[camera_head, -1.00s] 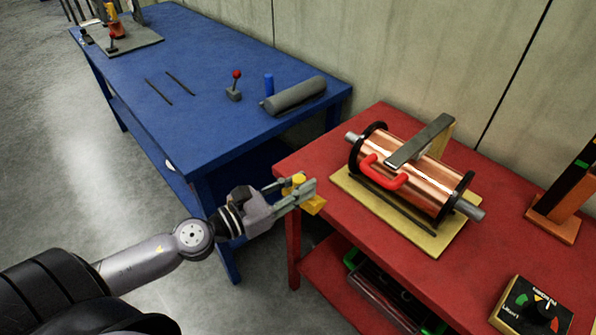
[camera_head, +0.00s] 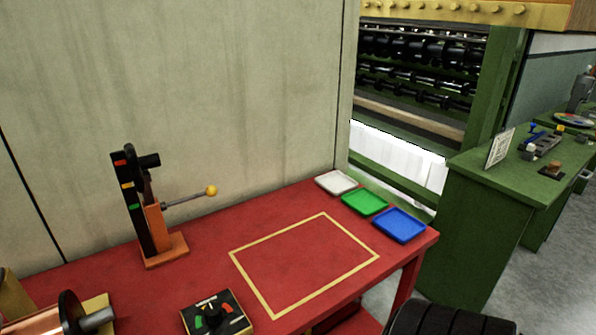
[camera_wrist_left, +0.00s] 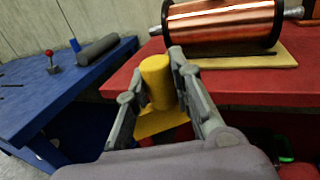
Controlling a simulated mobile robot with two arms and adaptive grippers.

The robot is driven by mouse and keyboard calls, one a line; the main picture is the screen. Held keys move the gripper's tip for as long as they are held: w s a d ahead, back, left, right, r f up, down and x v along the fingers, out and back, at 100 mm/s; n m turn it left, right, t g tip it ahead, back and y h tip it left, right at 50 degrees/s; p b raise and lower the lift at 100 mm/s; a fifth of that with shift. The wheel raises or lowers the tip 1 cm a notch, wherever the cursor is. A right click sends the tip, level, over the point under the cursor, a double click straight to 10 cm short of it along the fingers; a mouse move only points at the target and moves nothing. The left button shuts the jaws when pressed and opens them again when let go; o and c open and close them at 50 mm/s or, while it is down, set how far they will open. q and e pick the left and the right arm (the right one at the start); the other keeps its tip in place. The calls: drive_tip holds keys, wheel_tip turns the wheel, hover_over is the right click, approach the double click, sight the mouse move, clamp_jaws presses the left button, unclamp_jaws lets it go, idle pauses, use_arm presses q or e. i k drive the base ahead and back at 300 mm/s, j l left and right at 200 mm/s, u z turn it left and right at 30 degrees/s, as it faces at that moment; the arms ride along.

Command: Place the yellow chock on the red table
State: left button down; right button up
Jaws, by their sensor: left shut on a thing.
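The yellow chock (camera_wrist_left: 157,85) is between the fingers of my left gripper (camera_wrist_left: 152,95), which is shut on it in the left wrist view. The chock has a rounded top and a flat yellow lower part, and it is held in front of the red table's edge. The red table (camera_head: 205,245) fills the lower middle of the head view; it also shows in the left wrist view (camera_wrist_left: 125,78). Neither gripper shows in the head view now.
A yellow-outlined rectangle (camera_head: 305,262) on the red table is empty. White (camera_head: 337,182), green (camera_head: 364,202) and blue (camera_head: 399,225) trays sit at the right end.

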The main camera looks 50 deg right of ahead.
sight(304, 256)
drive_tip(key=l+z, duration=0.15)
drive_tip(key=l, duration=0.55)
drive_tip(key=l+z, duration=0.15)
drive_tip(key=l, duration=0.5)
drive_tip(key=l+z, duration=0.15)
drive_tip(key=l, duration=0.55)
drive_tip(key=i+l+z, duration=0.15)
drive_tip(key=l, duration=0.5)
